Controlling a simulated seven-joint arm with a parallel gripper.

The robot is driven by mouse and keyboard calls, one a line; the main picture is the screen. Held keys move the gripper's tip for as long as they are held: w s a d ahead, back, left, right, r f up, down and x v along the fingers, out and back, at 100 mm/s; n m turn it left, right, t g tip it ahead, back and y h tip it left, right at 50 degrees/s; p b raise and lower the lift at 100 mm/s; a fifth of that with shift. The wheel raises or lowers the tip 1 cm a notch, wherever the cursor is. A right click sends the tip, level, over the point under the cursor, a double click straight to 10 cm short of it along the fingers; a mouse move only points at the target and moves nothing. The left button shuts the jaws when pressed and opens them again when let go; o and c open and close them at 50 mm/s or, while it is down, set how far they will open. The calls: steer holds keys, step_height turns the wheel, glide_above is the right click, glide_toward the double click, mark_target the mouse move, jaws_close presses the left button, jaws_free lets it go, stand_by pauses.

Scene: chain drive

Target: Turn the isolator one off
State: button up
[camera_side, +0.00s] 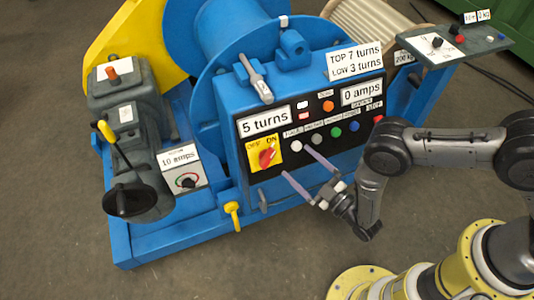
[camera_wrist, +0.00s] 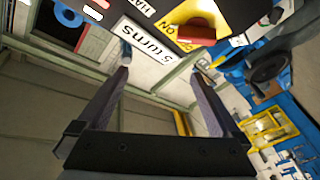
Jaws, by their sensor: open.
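The isolator is a red rotary knob (camera_side: 267,157) on a yellow OFF/ON plate (camera_side: 264,145), at the lower left of the black control panel (camera_side: 318,174). In the side view the knob is tilted toward the upper right, on the ON side. My gripper (camera_side: 295,162) is open and empty, its two long fingers pointing at the panel just right of the knob, apart from it. In the wrist view the knob (camera_wrist: 197,32) shows at the top, beyond the fingertips and toward the right finger. My gripper's open fingers (camera_wrist: 161,70) frame empty space.
A row of coloured push buttons (camera_side: 336,132) lies right of the isolator. A "5 turns" display (camera_side: 264,121) sits above it, and a "0 amps" display (camera_side: 361,92) at upper right. A yellow-handled lever (camera_side: 233,215) stands below the panel. A grey motor unit (camera_side: 130,105) is at left.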

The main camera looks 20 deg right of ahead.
mark_target(267, 159)
steer(key=s+f+n+g, duration=0.1)
steer(key=s+f+g, duration=0.1)
steer(key=s+f, duration=0.25)
steer(key=shift+y, duration=0.4)
steer(key=x, duration=1.4)
steer(key=shift+w+a+r, duration=0.15)
steer(key=shift+w+r, duration=0.05)
steer(key=shift+w, duration=0.1)
steer(key=shift+c, duration=0.2)
steer(key=c, duration=1.1)
